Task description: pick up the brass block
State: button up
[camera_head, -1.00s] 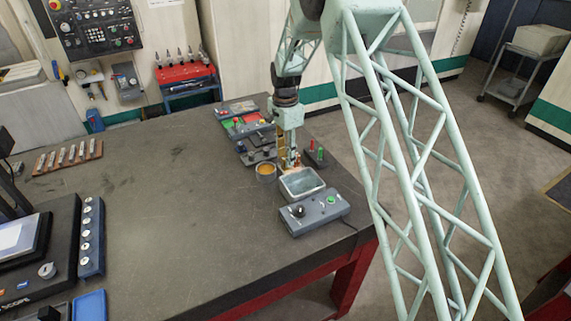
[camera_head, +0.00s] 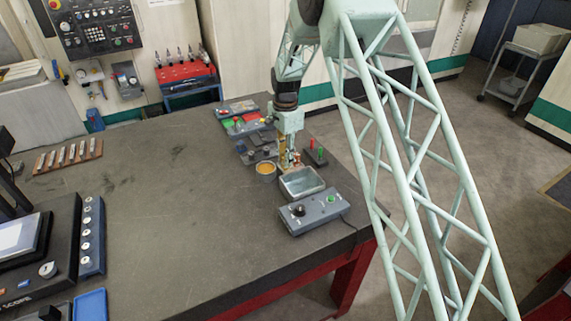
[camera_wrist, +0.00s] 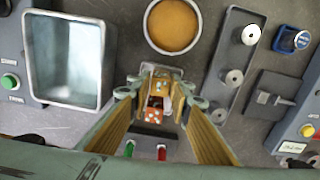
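My gripper (camera_wrist: 163,92) points down at the table, its two long yellow-lined fingers apart with a gap between them. In the head view my gripper (camera_head: 287,162) is low over the table, behind the grey tray. A small orange-brown block with pale spots (camera_wrist: 153,115) shows between the fingers in the wrist view. A brass-coloured piece (camera_wrist: 158,86) lies just beyond it, near the fingertips. Which of these is the brass block is hard to tell, and so is whether either finger touches it. The fingers hide part of this spot in the head view.
A grey metal tray (camera_head: 290,190) and a round cup of orange material (camera_head: 265,170) stand close by. A control box (camera_head: 318,212) is in front. A dark stand with red and green pegs (camera_head: 316,157) is to the right.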

grip_shut()
jog(key=shift+r, duration=0.2)
jog(key=shift+r+b, duration=0.45)
jog(key=shift+r, duration=4.4)
